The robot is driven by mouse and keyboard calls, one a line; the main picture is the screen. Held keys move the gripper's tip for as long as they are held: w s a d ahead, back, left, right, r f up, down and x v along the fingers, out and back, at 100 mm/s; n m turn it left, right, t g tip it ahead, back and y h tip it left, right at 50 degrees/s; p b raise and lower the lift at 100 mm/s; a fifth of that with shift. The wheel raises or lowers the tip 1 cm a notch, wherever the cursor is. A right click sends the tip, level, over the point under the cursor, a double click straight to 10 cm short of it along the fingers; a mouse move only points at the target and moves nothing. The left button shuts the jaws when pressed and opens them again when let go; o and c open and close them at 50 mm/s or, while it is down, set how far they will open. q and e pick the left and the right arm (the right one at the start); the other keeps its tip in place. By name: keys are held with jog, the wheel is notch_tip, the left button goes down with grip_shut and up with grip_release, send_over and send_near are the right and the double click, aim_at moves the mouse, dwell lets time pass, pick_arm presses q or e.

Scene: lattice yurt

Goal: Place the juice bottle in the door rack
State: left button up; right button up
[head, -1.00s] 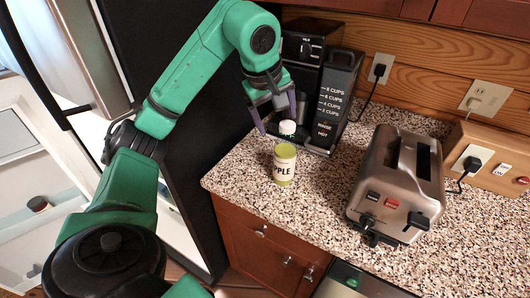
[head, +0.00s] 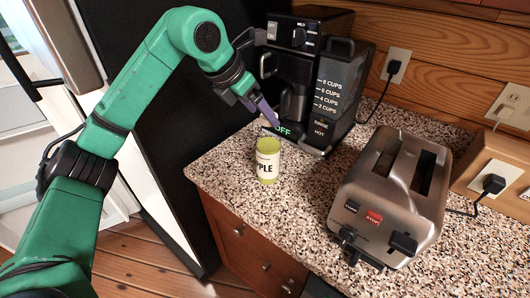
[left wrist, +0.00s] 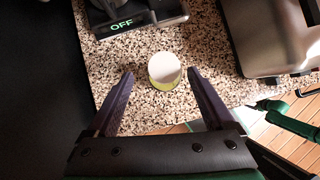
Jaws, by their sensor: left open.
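The juice bottle, a yellow-green bottle (head: 268,163) with a white label ending in "PLE", stands upright on the speckled counter near its front left corner. In the left wrist view its white top (left wrist: 164,66) shows. In the left wrist view my left gripper (left wrist: 160,80) is open, with the bottle seen between and slightly beyond the fingertips. It is not held. White shelving of the fridge (head: 18,112) shows at far left; I cannot tell whether it is the door rack.
A black coffee maker (head: 305,75) stands close behind the bottle. A steel toaster (head: 390,195) stands to its right. A tall black fridge panel (head: 165,150) rises left of the counter (head: 235,165). The counter between bottle and toaster is clear.

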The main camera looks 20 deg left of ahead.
aim_at(268, 150)
pick_arm(q)
jog(key=p+x, duration=0.1)
jog(key=x, duration=0.3)
jog(key=p+x, duration=0.1)
jog(key=x, duration=0.1)
jog(key=shift+d+p, duration=0.3)
jog(key=shift+d, duration=0.1)
jog(key=shift+w+f, duration=0.15)
jog(key=shift+f, duration=0.1)
jog(key=shift+r, duration=0.15)
grip_shut()
